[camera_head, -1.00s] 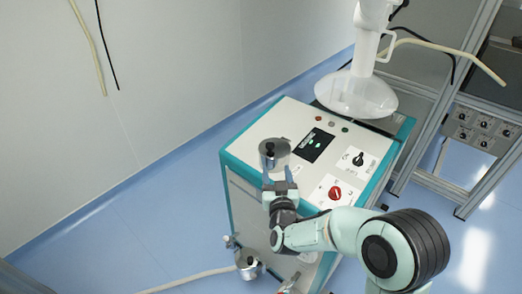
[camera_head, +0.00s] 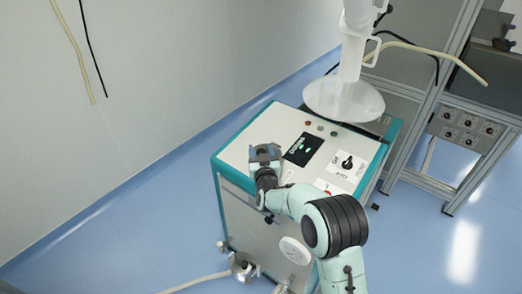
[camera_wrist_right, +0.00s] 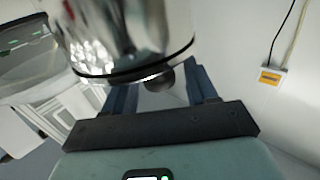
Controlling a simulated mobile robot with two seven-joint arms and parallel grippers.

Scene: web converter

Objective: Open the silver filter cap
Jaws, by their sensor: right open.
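The silver filter cap (camera_wrist_right: 125,35) shows large and close in the right wrist view, as a shiny cylinder with a dark band near its edge. A dark round knob (camera_wrist_right: 160,78) sticks out by that edge, between the two blue fingers of my right gripper (camera_wrist_right: 162,92). The fingers are apart, and I cannot tell whether they touch the knob. In the head view my right gripper (camera_head: 264,153) is over the near left part of the machine top and hides most or all of the cap. My left gripper is out of view.
The white and teal machine (camera_head: 240,150) carries a dark display (camera_head: 303,148) and a black rotary switch (camera_head: 347,162). A white funnel-shaped hood (camera_head: 343,98) stands at its back. A silver pot (camera_head: 243,266) with a hose is low at its front. Open floor lies left.

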